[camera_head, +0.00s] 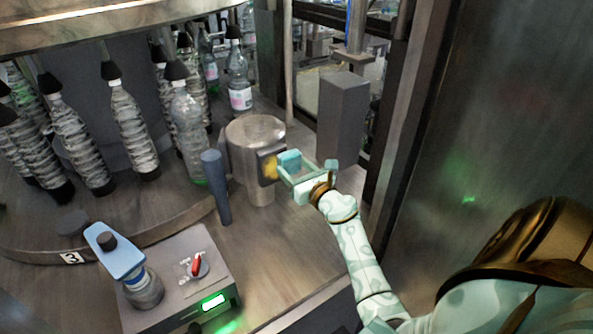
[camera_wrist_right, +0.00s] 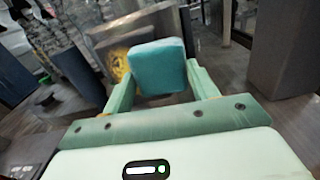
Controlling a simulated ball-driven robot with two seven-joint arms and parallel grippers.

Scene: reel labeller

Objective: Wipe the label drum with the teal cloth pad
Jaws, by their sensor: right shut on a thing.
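The teal cloth pad (camera_head: 290,162) is between the fingers of my right gripper (camera_head: 306,173), which is shut on it. In the right wrist view the pad (camera_wrist_right: 158,68) sits between both fingertips of the gripper (camera_wrist_right: 160,88). The label drum (camera_head: 256,136) is a metal cylinder on the machine deck. A dark plate with a yellow smear (camera_head: 269,167) is on the drum's right side, just left of the pad. The smear also shows behind the pad in the right wrist view (camera_wrist_right: 119,66). I cannot tell whether pad and plate touch. My left gripper is not in view.
A dark blue post (camera_head: 216,187) stands left of the drum. A grey block (camera_head: 342,115) stands behind my right gripper. Bottles (camera_head: 131,130) ring the carousel at left.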

